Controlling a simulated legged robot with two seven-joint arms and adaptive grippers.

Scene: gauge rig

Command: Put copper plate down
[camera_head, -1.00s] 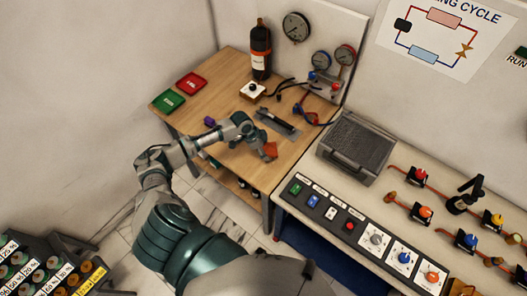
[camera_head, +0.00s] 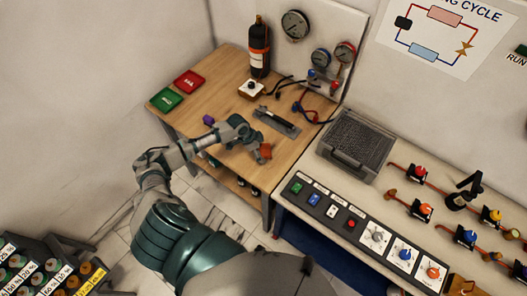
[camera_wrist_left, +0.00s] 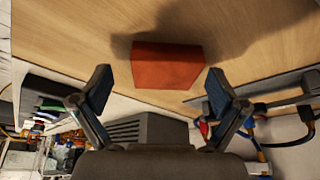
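The copper plate (camera_head: 265,151) is a small orange-red piece at the wooden table's front right part. In the left wrist view the copper plate (camera_wrist_left: 167,66) lies over the wood, with a dark shadow beside it. My left gripper (camera_head: 255,147) is right by the plate in the head view. In the wrist view its two fingers (camera_wrist_left: 160,92) are spread wide, with a gap between each finger and the plate's sides. Whether the plate rests fully flat is hard to tell. My right gripper is in neither view.
A long dark tool (camera_head: 278,122) lies behind the gripper. A control bench (camera_head: 305,175) stands at right.

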